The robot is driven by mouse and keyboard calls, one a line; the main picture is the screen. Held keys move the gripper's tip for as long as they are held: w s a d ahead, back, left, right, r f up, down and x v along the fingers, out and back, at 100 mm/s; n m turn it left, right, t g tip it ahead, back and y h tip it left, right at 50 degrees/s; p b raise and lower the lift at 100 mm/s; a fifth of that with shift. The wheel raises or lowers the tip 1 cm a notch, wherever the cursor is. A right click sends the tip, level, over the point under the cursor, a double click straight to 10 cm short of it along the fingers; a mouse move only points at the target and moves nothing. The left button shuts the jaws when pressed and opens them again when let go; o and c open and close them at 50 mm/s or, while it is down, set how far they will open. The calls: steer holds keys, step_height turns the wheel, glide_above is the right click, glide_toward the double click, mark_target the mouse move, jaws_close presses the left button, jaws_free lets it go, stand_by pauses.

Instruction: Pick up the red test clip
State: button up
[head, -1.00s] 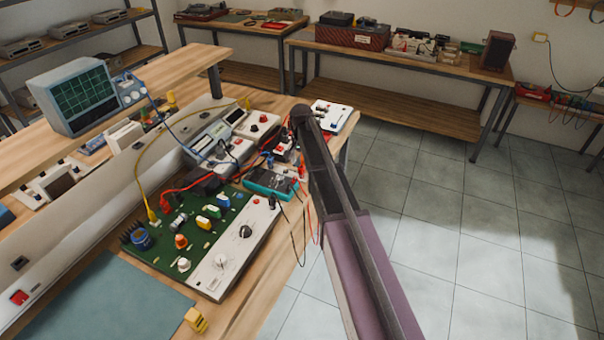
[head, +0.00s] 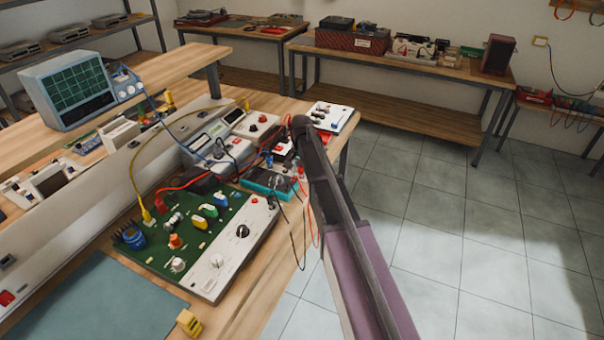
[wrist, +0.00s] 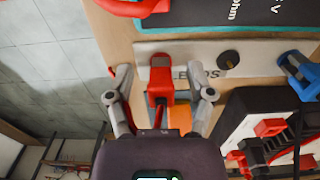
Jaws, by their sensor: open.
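In the wrist view a red test clip (wrist: 160,78) stands between the two spread fingers of my gripper (wrist: 153,71), in front of a pale panel strip. The gripper is open, with a visible gap on each side of the clip. An orange piece (wrist: 180,118) shows just beside and below the clip. In the head view my arm reaches over the bench's right edge and hides the gripper's fingers. I cannot tell in that view which red part is this clip.
A blue clip (wrist: 298,72) and a black-and-red part (wrist: 270,128) lie to the right in the wrist view. A teal meter (head: 268,182), a green circuit board (head: 190,222) and several cables crowd the workbench. Open tiled floor (head: 430,225) lies to the right.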

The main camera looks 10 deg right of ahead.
stand_by(0.3)
jaws_close()
steer(key=shift+r, duration=0.15)
stand_by(0.3)
step_height(320, 180, up, 4)
steer(key=p, duration=0.4)
steer(key=shift+f, duration=0.2)
steer(key=s+a+r+p, duration=0.1)
steer(key=s+a, duration=0.1)
steer(key=s, duration=1.4)
steer(key=shift+r+p, duration=0.45)
step_height(320, 180, up, 6)
steer(key=p, duration=0.6)
stand_by(1.0)
steer(key=shift+r, duration=0.1)
steer(key=shift+w+a, duration=0.1)
stand_by(0.3)
